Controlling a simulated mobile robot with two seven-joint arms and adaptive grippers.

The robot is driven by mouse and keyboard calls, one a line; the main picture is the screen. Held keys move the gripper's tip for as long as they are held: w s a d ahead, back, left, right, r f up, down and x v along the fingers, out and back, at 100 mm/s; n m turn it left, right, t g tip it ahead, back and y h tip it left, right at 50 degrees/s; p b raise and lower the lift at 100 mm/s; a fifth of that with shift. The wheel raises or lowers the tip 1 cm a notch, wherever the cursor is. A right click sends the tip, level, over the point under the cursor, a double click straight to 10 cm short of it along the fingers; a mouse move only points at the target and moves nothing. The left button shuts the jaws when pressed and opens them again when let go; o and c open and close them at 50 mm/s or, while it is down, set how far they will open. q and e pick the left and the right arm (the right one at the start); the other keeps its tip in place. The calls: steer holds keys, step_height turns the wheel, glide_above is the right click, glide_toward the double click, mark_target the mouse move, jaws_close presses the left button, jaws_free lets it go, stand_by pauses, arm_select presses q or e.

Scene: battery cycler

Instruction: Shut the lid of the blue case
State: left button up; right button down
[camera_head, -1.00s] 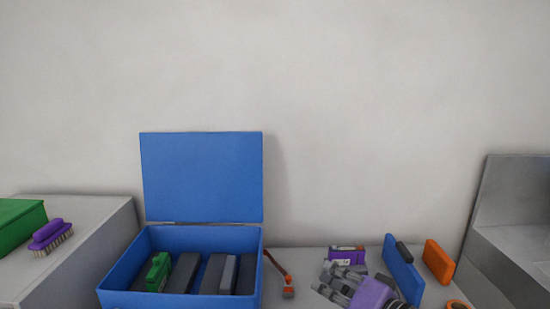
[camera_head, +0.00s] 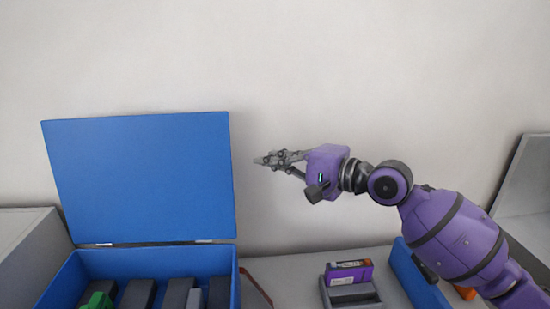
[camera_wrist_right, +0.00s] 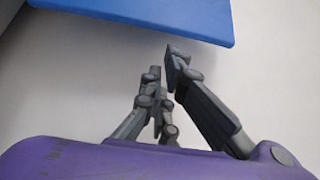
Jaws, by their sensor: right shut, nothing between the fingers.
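The blue case (camera_head: 234,275) stands at the lower left of the head view. Its lid (camera_head: 140,180) is open and upright, hinged along the case's back edge. Grey blocks and a green piece lie inside the case. My right gripper (camera_head: 262,160) is shut and empty, raised to the right of the lid and apart from it, with its fingers pointing left. In the right wrist view the fingertips (camera_wrist_right: 165,62) are close together, and a blue panel edge, the lid (camera_wrist_right: 150,14), shows beyond them at the top. My left gripper is not in view.
A purple cartridge (camera_head: 348,272) sits in a grey holder (camera_head: 352,293) on the table right of the case. A blue panel (camera_head: 412,278) stands partly behind my right arm. A grey-white box (camera_head: 28,245) is at the left. A grey bin (camera_head: 528,190) is at the right edge.

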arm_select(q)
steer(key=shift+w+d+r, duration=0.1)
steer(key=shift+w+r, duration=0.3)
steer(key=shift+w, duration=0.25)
arm_select(e)
steer(key=x, duration=0.7)
